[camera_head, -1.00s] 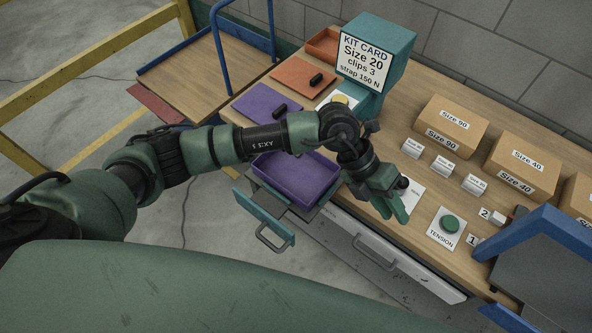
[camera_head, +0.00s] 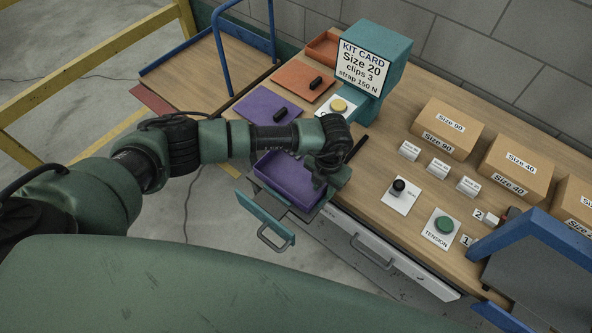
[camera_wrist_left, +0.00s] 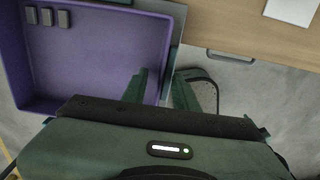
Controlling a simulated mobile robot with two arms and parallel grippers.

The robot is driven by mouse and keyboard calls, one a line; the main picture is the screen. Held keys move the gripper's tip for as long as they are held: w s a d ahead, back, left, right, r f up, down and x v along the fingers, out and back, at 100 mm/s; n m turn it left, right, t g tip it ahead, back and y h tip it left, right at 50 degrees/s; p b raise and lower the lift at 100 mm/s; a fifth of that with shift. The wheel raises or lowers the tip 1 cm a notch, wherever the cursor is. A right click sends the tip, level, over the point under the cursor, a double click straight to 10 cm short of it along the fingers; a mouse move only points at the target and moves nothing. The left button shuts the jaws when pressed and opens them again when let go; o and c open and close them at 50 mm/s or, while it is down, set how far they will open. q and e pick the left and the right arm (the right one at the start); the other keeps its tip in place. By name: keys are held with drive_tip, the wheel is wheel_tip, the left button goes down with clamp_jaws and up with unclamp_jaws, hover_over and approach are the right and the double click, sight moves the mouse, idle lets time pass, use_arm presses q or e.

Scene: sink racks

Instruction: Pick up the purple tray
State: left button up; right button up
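The purple tray (camera_head: 277,190) is a shallow open box sitting in a pulled-out drawer or shelf at the front of the bench. In the left wrist view its purple floor (camera_wrist_left: 105,60) fills the upper left, with three small grey clips (camera_wrist_left: 48,17) in its far left corner. My left gripper (camera_head: 328,184) is over the right end of the tray. In the left wrist view its fingers (camera_wrist_left: 162,88) are apart, one over the tray's inside and one outside its right wall. I cannot tell whether they touch the wall. My right gripper is not in view.
A teal handled drawer front (camera_head: 266,220) stands before the tray, with a white drawer (camera_head: 385,250) to its right. A flat purple panel (camera_head: 262,106) and an orange one (camera_head: 303,78) lie behind. The kit card stand (camera_head: 383,60), cartons (camera_head: 450,127) and a green button (camera_head: 445,224) are on the bench.

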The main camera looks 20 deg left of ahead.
use_arm(q)
drive_tip(key=shift+f, duration=0.15)
drive_tip(key=shift+c, duration=0.3)
clamp_jaws()
idle(1.1)
